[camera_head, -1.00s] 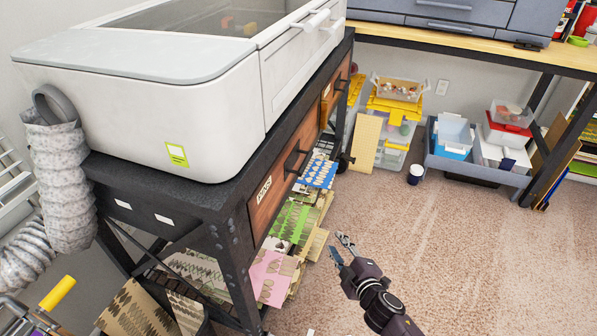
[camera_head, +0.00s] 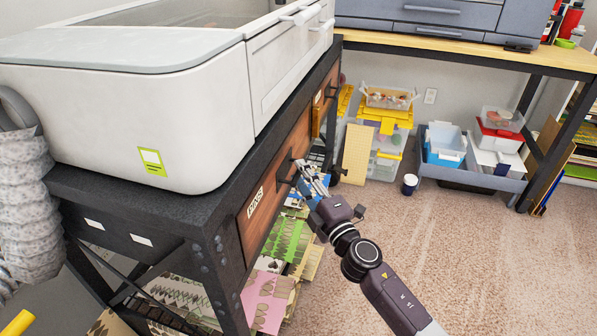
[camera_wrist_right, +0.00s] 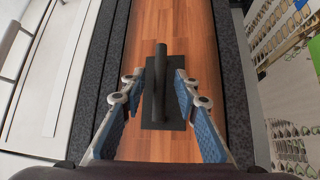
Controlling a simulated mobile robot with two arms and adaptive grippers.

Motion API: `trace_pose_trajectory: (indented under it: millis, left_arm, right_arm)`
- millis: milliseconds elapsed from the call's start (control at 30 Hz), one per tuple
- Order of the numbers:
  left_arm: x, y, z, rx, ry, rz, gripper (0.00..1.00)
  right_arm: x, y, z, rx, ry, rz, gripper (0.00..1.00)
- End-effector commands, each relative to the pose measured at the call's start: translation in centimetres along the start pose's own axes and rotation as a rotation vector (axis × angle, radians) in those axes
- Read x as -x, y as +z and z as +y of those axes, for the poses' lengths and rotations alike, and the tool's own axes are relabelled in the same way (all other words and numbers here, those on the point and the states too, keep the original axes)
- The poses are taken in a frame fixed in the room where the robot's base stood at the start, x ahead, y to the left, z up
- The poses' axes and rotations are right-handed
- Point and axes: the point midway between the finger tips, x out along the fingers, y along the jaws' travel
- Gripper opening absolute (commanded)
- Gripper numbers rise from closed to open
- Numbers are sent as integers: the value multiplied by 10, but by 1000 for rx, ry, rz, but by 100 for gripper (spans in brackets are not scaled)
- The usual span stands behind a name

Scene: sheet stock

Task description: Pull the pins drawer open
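The pins drawer (camera_head: 262,214) is a reddish-brown wooden front with a white "PINS" label (camera_head: 255,202), set in a dark metal bench under a white machine. It looks shut, flush with the frame. Its black bar handle (camera_head: 284,176) stands out from the front. My right gripper (camera_head: 299,167) is at the handle in the head view. In the right wrist view, the handle (camera_wrist_right: 160,85) lies between the two open fingers (camera_wrist_right: 155,90), with a gap on each side. The fingers have blue pads. My left gripper is not in view.
A second wooden drawer (camera_head: 327,97) with a handle is further along the bench. Patterned sheets (camera_head: 268,298) lie on the shelf below. A dark cup (camera_head: 410,184) and a grey bin (camera_head: 470,178) stand on the carpet, which is clear at right.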

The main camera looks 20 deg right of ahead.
Motion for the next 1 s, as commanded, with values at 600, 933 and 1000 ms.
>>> trace_pose_trajectory:
  millis: [600, 933, 1000]
  left_arm:
    - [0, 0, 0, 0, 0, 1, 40]
    - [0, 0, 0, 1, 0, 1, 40]
    - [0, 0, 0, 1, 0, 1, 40]
  right_arm:
    - [-16, 0, -1, -2, -1, -1, 14]
    - [-16, 0, -1, -2, -1, -1, 0]
    - [-16, 0, -1, -2, -1, -1, 0]
